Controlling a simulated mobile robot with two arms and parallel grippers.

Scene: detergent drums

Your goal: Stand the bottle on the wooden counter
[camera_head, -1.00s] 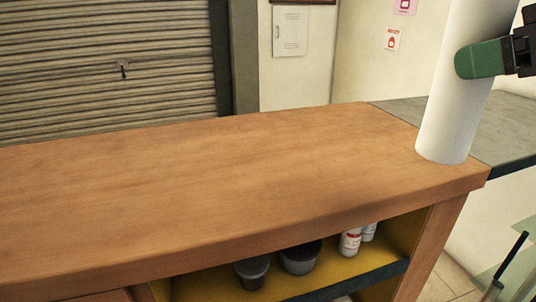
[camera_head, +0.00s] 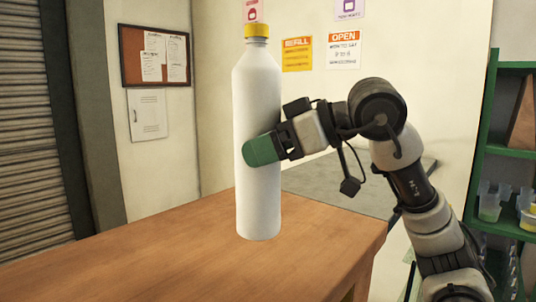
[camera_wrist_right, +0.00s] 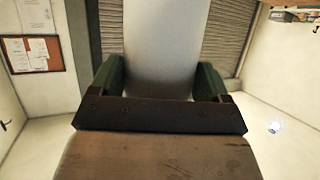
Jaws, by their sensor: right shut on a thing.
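The bottle (camera_head: 258,100) is tall and white with a yellow cap, and stands upright at the wooden counter (camera_head: 190,245) in the head view. Its base shows against the counter top near the right end; I cannot tell whether it touches the wood. My right gripper (camera_head: 264,150) is shut on the bottle's side at about mid-height, with a green finger showing. In the right wrist view, the white bottle (camera_wrist_right: 160,45) fills the space between the two green fingers (camera_wrist_right: 160,80). My left gripper is not in view.
A grey surface (camera_head: 345,185) lies behind the counter's right end. A green shelf (camera_head: 510,150) with tubs stands at the right. A roller shutter (camera_head: 25,120) is at the left. The counter to the left of the bottle is clear.

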